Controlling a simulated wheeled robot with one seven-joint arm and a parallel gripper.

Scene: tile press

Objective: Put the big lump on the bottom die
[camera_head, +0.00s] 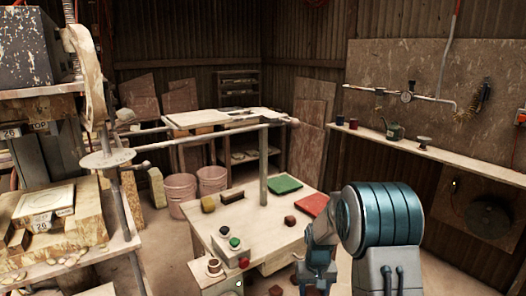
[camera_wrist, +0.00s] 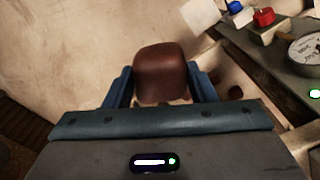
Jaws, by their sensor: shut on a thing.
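My gripper (camera_wrist: 160,88) is shut on a reddish-brown lump (camera_wrist: 160,72), with one blue finger on each side of it. The lump fills the gap between the fingers and is clear of the pale surface behind it. In the head view my gripper (camera_head: 316,280) points down past the right front of the table, and I cannot make out the held lump there. The press stands at the left, with a pale square block (camera_head: 45,203) on its lower bed that looks like the bottom die. The label below it reads 29. Another brown lump (camera_head: 290,221) lies on the table.
The middle table (camera_head: 248,245) carries a green pad (camera_head: 284,184), a red pad (camera_head: 311,204), an ochre block (camera_head: 208,204) and small knobs. The press's horizontal bar and upright post cross the space left of my arm. Two pink buckets (camera_head: 212,180) stand behind.

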